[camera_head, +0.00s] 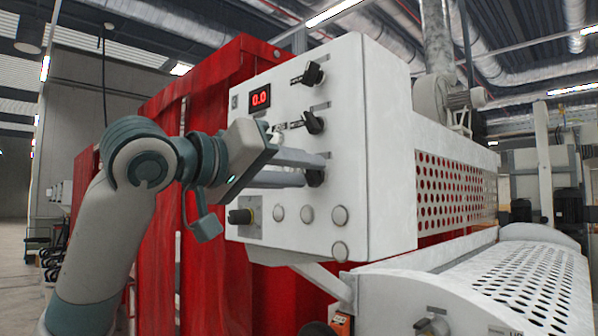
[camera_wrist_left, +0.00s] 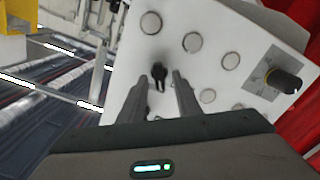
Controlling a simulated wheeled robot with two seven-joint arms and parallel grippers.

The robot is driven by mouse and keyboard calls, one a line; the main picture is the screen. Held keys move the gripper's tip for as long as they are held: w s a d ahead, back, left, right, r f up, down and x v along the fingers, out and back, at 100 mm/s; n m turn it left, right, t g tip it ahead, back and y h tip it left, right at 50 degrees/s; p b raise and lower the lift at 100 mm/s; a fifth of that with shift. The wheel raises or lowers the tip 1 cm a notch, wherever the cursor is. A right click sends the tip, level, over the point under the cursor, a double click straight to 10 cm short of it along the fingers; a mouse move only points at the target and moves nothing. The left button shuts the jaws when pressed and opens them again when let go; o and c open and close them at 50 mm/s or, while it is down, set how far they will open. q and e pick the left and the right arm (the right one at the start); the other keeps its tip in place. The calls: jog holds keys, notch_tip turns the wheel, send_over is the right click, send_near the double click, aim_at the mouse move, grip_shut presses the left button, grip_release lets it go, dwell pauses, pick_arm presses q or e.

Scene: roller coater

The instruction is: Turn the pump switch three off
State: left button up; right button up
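A white control panel (camera_head: 260,190) carries three black rotary switches in a column: the top one (camera_head: 312,74), the middle one (camera_head: 313,122) and the lowest one (camera_head: 315,178). My left gripper (camera_head: 315,171) reaches in from the left, its two long fingers apart at the lowest switch, which they partly hide. In the left wrist view a black switch (camera_wrist_left: 160,73) lies between the fingertips of the open left gripper (camera_wrist_left: 168,72), nearer the left finger. Whether a finger touches it I cannot tell. My right gripper is not in view.
Several round buttons (camera_head: 307,214) and a black knob (camera_head: 240,216) sit low on the panel. A red curtain (camera_head: 205,270) stands behind my left arm. A white perforated cover (camera_head: 520,280) lies to the lower right.

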pick_arm(q)
jog(key=shift+s, duration=0.15)
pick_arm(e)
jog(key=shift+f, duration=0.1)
pick_arm(q)
jog(key=shift+s+a+f+b, duration=0.1)
jog(key=shift+s+a+b, duration=0.3)
jog(key=shift+a+b, duration=0.1)
pick_arm(e)
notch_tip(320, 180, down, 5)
jog(key=b, duration=0.4)
pick_arm(q)
jog(key=b+v, duration=0.2)
jog(key=v, duration=1.4)
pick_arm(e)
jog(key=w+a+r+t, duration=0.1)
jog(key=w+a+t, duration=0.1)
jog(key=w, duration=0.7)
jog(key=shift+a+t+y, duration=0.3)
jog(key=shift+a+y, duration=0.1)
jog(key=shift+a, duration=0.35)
